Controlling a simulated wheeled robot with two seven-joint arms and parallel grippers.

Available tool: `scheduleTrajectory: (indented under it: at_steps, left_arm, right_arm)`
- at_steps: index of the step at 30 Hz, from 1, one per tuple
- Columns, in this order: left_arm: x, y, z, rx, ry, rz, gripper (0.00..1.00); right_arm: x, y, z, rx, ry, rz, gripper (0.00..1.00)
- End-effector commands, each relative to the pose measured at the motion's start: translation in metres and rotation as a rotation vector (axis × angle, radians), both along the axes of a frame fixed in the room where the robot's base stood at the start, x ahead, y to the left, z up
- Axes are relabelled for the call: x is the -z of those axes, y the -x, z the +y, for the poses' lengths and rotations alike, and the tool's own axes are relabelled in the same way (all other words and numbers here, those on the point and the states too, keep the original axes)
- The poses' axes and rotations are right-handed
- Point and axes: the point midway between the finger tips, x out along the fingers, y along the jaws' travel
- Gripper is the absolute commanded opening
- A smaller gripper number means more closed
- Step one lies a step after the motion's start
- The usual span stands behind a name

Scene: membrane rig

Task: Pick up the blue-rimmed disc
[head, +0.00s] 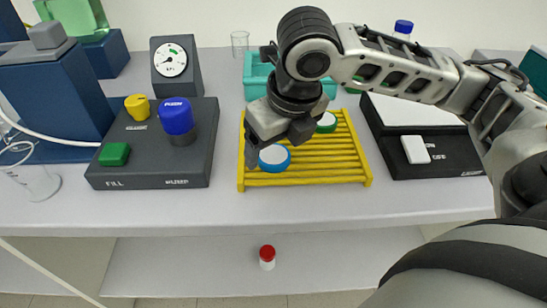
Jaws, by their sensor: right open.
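The blue-rimmed disc (275,158) has a white centre and lies on a yellow slatted rack (318,177) in the middle of the bench. My right gripper (258,160) points down at the disc's left edge, its fingers close to the rim and partly in front of it. It is open. I cannot tell whether the fingers touch the disc. A green-rimmed disc (326,123) lies on the same rack, behind and to the right, partly hidden by the gripper. My left gripper is not in view.
A dark control box (150,172) with coloured knobs stands left of the rack, with a gauge (170,62) behind it. A teal bin (256,72) is behind the rack. A black-and-white device (443,158) stands right. A red-capped bottle (267,258) stands on the lower shelf.

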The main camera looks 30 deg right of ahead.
Motion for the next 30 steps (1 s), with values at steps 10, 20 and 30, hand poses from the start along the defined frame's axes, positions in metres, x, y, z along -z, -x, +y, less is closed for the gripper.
scheduleTrajectory:
  at_steps: [10,20,30]
  left_arm:
    - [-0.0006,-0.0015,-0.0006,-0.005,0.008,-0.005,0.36]
    - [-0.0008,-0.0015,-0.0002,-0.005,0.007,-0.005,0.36]
    - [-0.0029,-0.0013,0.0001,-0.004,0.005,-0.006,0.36]
  right_arm:
    - [0.0140,-0.0041,-0.0004,0.001,0.001,-0.002,0.79]
    - [0.0137,-0.0041,-0.0004,0.000,0.001,-0.002,0.31]
    - [0.0055,-0.0046,-0.0001,0.001,0.000,-0.004,0.31]
